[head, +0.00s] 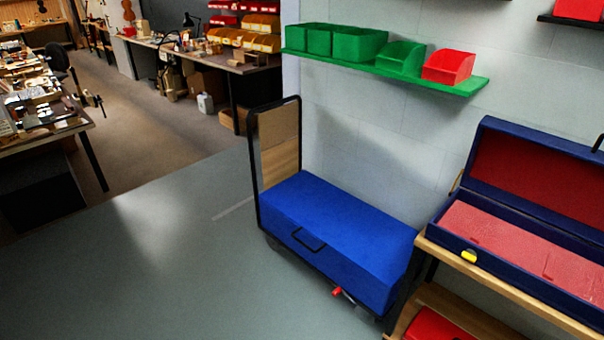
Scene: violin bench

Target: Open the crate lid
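A blue box (335,236), which looks like the crate, sits on a trolley near the wall in the head view. Its top (340,215) is flat and closed, and no seam between lid and body can be made out. A black bar handle (308,240) is on its front face. What is inside is hidden. Neither of my grippers is in view, and nothing touches the box from above.
The trolley's black push frame (253,165) stands at the box's left end. A wooden bench (515,296) at right holds an open blue case (490,258) with red lining. A green shelf (465,89) with bins hangs above. Grey floor (170,280) at left is clear.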

